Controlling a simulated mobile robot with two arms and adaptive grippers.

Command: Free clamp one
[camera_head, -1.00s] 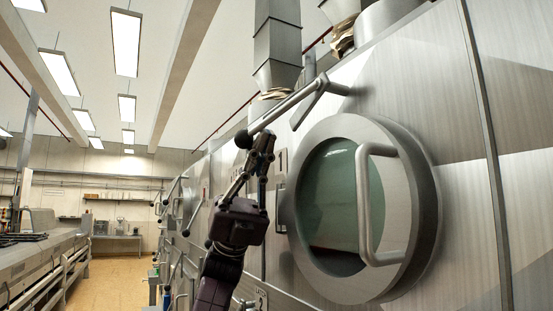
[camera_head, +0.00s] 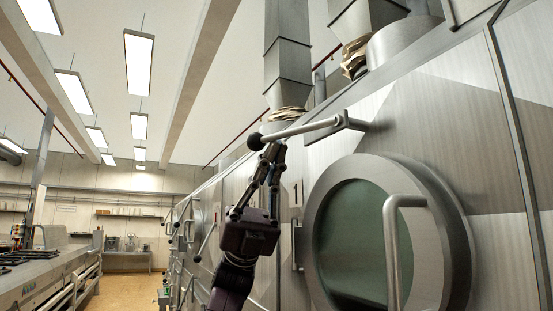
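The clamp is a grey metal lever (camera_head: 302,128) with a black ball knob (camera_head: 255,141) at its left end. It runs from a bracket (camera_head: 348,121) on the steel front above the round door, sloping slightly down to the left. My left gripper (camera_head: 273,148) comes up from below, with its fingertips at the lever just right of the knob. They look touching; whether they are closed around the bar I cannot tell. My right gripper is not in view.
The round door (camera_head: 352,235) with green glass and a bent handle (camera_head: 391,245) is right of my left arm. Ducts (camera_head: 287,55) rise above the machine. More levers show farther along the front. The aisle floor (camera_head: 115,290) is clear at left.

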